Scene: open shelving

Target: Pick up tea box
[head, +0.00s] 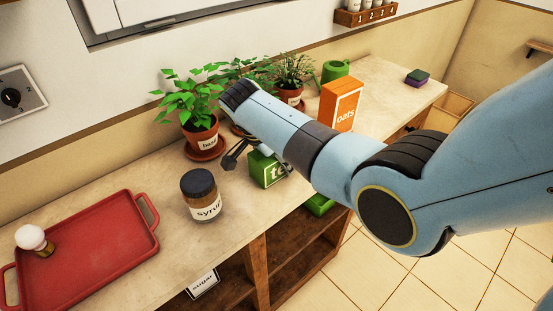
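The tea box (262,170) is a green box with a white label whose visible letters read "te". It stands on the counter, and my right arm's wrist hides its upper right part. My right gripper (240,154) hangs below the wrist. One dark finger shows close to the left side of the box. My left gripper is out of view.
A syrup jar (200,197) stands left of the tea box, and an orange oats box (341,104) stands behind right. Potted plants (197,125) line the wall. A green item (320,204) lies on the lower shelf.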

